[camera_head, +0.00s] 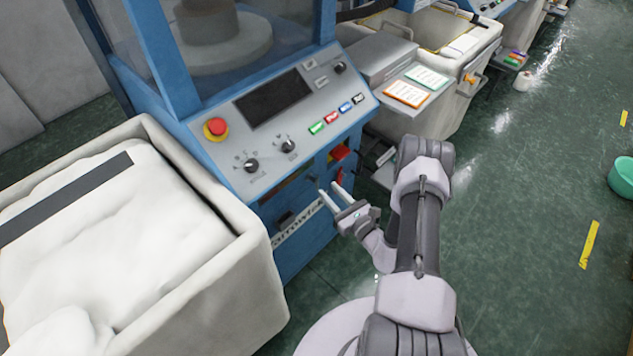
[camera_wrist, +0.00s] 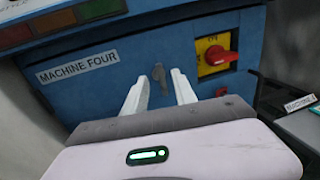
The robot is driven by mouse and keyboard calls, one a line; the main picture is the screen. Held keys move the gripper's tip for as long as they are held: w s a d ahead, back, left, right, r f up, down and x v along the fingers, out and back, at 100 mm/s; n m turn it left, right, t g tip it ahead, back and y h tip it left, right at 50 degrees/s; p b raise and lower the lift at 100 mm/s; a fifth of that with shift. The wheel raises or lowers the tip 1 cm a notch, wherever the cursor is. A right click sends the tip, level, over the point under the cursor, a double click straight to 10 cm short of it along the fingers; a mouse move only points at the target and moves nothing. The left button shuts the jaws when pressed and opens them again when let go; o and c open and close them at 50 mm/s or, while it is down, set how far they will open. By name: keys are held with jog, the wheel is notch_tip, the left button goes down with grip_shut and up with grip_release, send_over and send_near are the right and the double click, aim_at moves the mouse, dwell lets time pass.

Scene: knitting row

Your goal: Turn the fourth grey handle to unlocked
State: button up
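The grey handle (camera_wrist: 159,74) is a small grey lever on the blue front of the machine labelled "MACHINE FOUR" (camera_wrist: 78,67) in the wrist view. It looks roughly upright, slightly tilted. My gripper (camera_wrist: 160,77) is open, with one white finger on each side of the handle in the picture; I cannot tell whether the fingertips touch it. In the head view my gripper (camera_head: 327,189) points at the blue front below the control panel. A small grey piece (camera_head: 313,181) there, close to the fingertips, looks like the handle. Any lock marking is not readable.
A red rotary switch (camera_wrist: 215,55) on a yellow plate sits right of the handle, with a small red part (camera_wrist: 221,91) below it. A white fabric-filled bin (camera_head: 255,290) stands at left. A red stop button (camera_head: 216,127) is on the panel. The green floor at right is mostly clear.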

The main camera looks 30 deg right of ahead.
aim_at(318, 180)
jog(key=w, duration=0.2)
jog(key=w+b, duration=0.1)
jog(key=w, duration=0.2)
jog(key=w+a, duration=0.1)
jog(key=w, duration=0.1)
jog(key=shift+w+a, duration=0.1)
jog(key=shift+w, duration=0.05)
grip_shut()
